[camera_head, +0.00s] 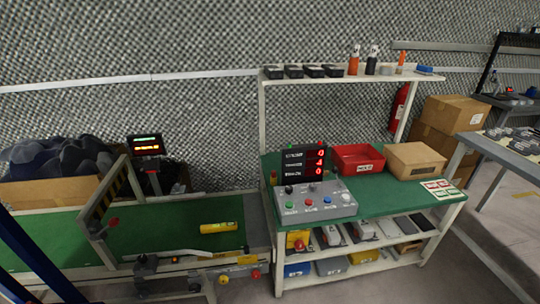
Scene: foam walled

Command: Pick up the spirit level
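A short yellow bar (218,227), which looks like the spirit level, lies flat on the green surface of the low bench (160,228) at the left. It lies roughly left to right near the bench's right end, with small dark marks on it. Nothing covers it. I cannot make out either of my grippers in the head view.
A metal frame with a striped bar (103,200) spans the bench left of the yellow bar. A display (146,145) stands behind. Metal fittings (200,268) line the front edge. Right is a workbench with a control box (315,202), red bin (358,158) and cardboard box (413,160).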

